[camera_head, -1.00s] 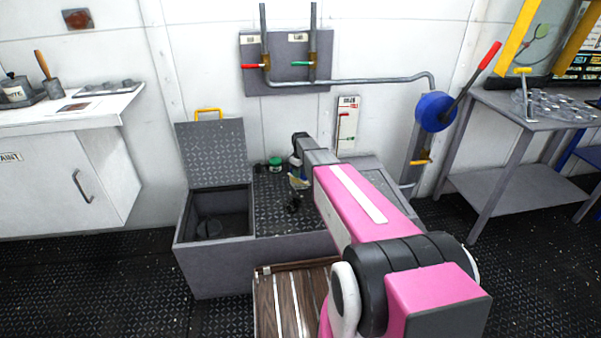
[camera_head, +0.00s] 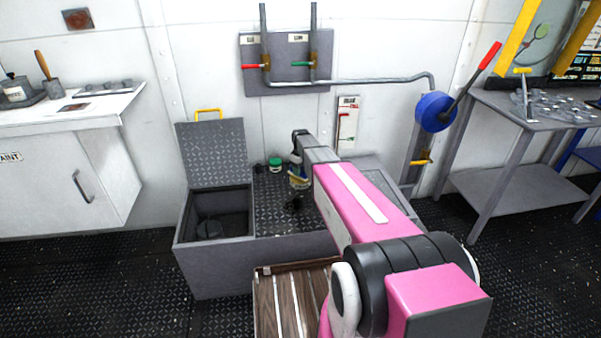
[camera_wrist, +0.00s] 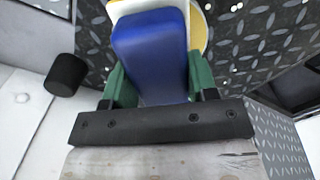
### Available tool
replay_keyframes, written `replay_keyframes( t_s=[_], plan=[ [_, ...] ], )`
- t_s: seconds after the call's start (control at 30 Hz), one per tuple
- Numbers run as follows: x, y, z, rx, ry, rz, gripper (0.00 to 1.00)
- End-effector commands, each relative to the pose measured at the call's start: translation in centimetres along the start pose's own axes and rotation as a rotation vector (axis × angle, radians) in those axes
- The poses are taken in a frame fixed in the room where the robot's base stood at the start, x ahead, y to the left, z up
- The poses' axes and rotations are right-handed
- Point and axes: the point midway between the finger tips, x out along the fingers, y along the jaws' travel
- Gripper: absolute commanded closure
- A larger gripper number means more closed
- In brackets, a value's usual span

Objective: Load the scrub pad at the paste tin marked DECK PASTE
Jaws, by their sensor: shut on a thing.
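My gripper (camera_wrist: 150,85) has green fingers closed on the blue block of the scrub pad (camera_wrist: 150,45). A white layer of the pad shows beyond the blue at the top of the wrist view. A yellow round-edged thing (camera_wrist: 199,30), perhaps the paste tin, lies beyond and beside the pad; I cannot tell whether they touch. In the head view my gripper (camera_head: 299,174) is low over the deck plate, with blue, white and yellow at its tip. A green-lidded tin (camera_head: 275,163) stands to its left at the back. No DECK PASTE lettering is readable.
The grey diamond-plate bench top (camera_head: 271,205) is partly covered by my arm. An open bin (camera_head: 221,213) with raised lid is at left. A slatted wooden piece (camera_head: 290,300) is in front.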

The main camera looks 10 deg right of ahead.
Motion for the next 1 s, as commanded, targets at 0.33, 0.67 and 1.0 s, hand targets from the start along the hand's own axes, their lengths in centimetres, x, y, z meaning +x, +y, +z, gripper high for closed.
replay_keyframes(
  t_s=[0.33,0.67,1.0],
  plan=[
    [-2.5,0.0,0.0,0.000,0.001,0.000,0.66],
    [-4.7,0.0,0.1,0.000,0.000,0.000,0.66],
    [-5.5,0.0,0.0,0.000,0.000,0.000,0.66]
  ],
)
